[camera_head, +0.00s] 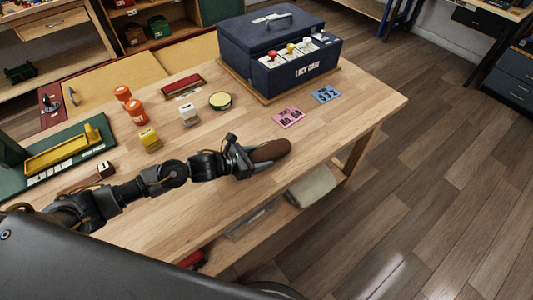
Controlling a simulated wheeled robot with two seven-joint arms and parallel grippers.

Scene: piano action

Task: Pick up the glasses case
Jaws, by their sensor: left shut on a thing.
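A brown, rounded glasses case (271,151) is at the front right part of the wooden table. My left gripper (248,157) is shut on its left end. My left arm reaches in from the left, low across the table. The gripper hides the held end of the case. I cannot tell whether the case touches the tabletop or hangs just above it. My right gripper is not in view.
A dark blue lock box (262,62) stands at the back. Pink (289,117) and blue (326,95) cards, a round tin (220,100), orange bottles (135,110) and a yellow box (150,139) lie behind my arm. The table's right end (375,103) is clear.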

